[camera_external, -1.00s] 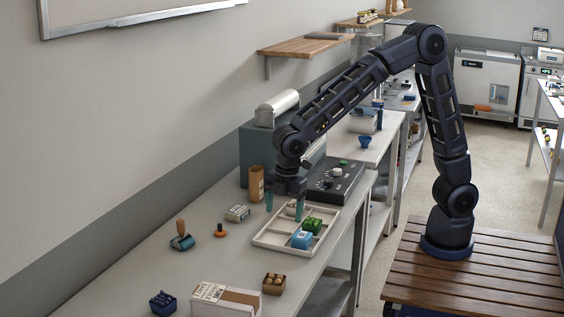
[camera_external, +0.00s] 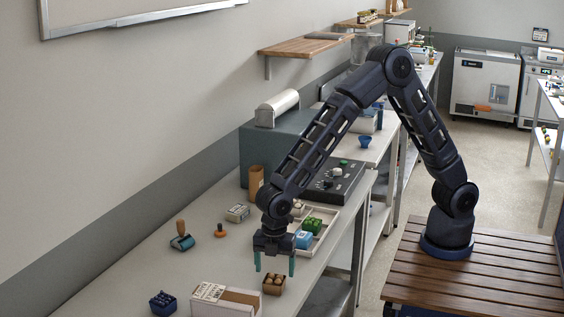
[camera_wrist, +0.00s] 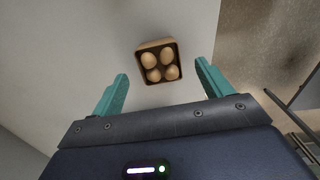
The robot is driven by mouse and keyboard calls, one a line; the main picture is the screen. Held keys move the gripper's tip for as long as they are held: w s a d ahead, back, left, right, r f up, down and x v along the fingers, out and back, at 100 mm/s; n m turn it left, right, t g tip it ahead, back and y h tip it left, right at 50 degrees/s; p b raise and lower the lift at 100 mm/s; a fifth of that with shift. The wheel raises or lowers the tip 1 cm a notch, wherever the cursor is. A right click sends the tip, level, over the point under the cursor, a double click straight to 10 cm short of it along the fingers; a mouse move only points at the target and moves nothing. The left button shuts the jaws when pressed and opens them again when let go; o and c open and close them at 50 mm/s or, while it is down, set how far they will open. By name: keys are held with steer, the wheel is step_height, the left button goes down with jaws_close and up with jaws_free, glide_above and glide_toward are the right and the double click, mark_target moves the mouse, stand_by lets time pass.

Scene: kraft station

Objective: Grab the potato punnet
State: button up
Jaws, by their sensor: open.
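The potato punnet (camera_external: 274,284) is a small brown square box with several round tan potatoes. It stands on the grey table near the table's right edge. It also shows at the top of the wrist view (camera_wrist: 159,62), ahead of my fingertips and between their lines. My gripper (camera_external: 275,264) is open, with teal fingers pointing down above the table close to the punnet. In the wrist view my gripper (camera_wrist: 161,84) has its fingers wide apart with nothing between them. Whether the fingers touch the punnet does not show; they look apart from it.
A white and brown carton (camera_external: 226,299) stands just left of the punnet. A blue punnet (camera_external: 163,303) lies further left. Behind my gripper is a tray (camera_external: 326,236) with green, blue and pale punnets. The table's right edge drops to the floor.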

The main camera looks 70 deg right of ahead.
mark_target(274, 278)
steer(key=shift+a+f, duration=0.2)
steer(key=shift+f, duration=2.45)
steer(key=c, duration=1.1)
